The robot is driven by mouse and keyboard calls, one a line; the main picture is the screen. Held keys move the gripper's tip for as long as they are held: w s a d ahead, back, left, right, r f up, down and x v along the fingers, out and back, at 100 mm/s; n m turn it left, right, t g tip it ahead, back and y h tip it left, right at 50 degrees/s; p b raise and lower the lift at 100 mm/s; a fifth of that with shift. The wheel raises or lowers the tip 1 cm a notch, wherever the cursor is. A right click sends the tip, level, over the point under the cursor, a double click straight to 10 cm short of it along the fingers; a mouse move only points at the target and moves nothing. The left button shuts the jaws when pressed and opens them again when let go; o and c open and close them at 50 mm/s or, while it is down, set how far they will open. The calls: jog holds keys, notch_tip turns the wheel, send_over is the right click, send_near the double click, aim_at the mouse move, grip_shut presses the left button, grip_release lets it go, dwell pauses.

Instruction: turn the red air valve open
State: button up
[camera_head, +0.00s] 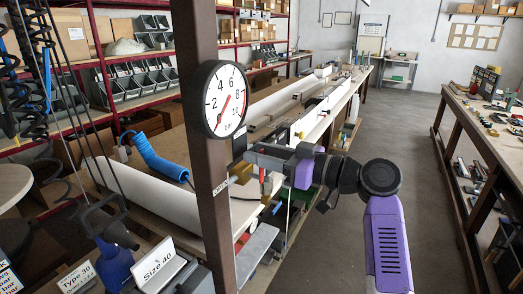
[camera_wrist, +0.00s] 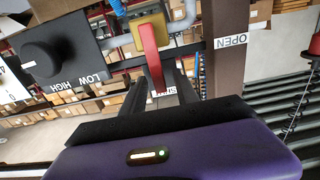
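The red valve lever (camera_wrist: 153,58) hangs from a brass valve body (camera_wrist: 150,32) in the wrist view. Its free end points at the SHUT label (camera_wrist: 165,91); the OPEN label (camera_wrist: 230,41) is off to the right. In the head view the red lever (camera_head: 265,178) shows small beside the post. My gripper (camera_wrist: 165,92) appears open, with dark fingers either side of the lever's lower end; contact cannot be told. In the head view my gripper (camera_head: 262,158) is at the valve, right of the post.
A brown steel post (camera_head: 203,180) stands close left of my gripper. A black box with a knob (camera_wrist: 57,60) marked LOW and HIGH sits left of the valve. A blue coiled hose (camera_head: 158,160) lies behind the post. A long workbench runs back; the aisle floor (camera_head: 395,120) is clear.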

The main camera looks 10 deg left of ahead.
jog(key=shift+c, duration=0.5)
grip_shut()
dwell(1.0)
